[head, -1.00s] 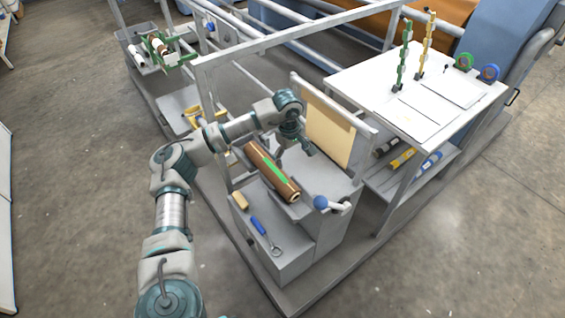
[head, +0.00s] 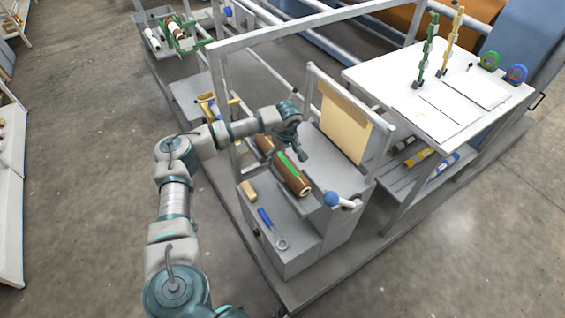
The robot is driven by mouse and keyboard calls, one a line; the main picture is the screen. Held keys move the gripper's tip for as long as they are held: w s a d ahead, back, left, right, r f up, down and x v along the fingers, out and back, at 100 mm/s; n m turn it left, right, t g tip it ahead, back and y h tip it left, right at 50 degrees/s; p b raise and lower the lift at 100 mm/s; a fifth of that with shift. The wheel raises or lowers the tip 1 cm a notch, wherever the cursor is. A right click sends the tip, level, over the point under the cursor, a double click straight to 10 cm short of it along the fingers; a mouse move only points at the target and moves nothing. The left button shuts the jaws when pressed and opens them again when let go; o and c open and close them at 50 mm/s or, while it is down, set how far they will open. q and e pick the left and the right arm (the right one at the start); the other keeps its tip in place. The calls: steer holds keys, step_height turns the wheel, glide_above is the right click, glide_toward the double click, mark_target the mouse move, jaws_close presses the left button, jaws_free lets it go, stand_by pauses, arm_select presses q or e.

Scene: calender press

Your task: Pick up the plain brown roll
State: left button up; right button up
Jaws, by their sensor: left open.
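A brown roll (head: 297,183) with a bright green strip along its side lies slantwise on the grey stand. A brown part (head: 264,143) shows beyond my gripper; I cannot tell whether it belongs to the same roll. I see no clearly unmarked brown roll. My right gripper is out of view.
A blue-handled tool (head: 270,226) and a tan block (head: 248,191) lie on the grey cabinet. A tan panel (head: 344,115) stands upright to the right. The frame's top bar (head: 290,24) runs behind.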

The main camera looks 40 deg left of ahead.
mark_target(282, 157)
arm_select(q)
steer(key=f, duration=0.2)
steer(key=a+f, duration=0.1)
steer(key=f, duration=0.1)
steer(key=shift+w+a+f+b, duration=0.1)
steer(key=shift+f+b, duration=0.1)
steer(key=shift+b, duration=0.1)
steer(key=shift+f, duration=0.15)
steer(key=shift+d, duration=0.4)
steer(key=shift+c, duration=0.9)
steer(key=c, duration=1.2)
steer(key=shift+a, duration=0.25)
steer(key=shift+c, duration=1)
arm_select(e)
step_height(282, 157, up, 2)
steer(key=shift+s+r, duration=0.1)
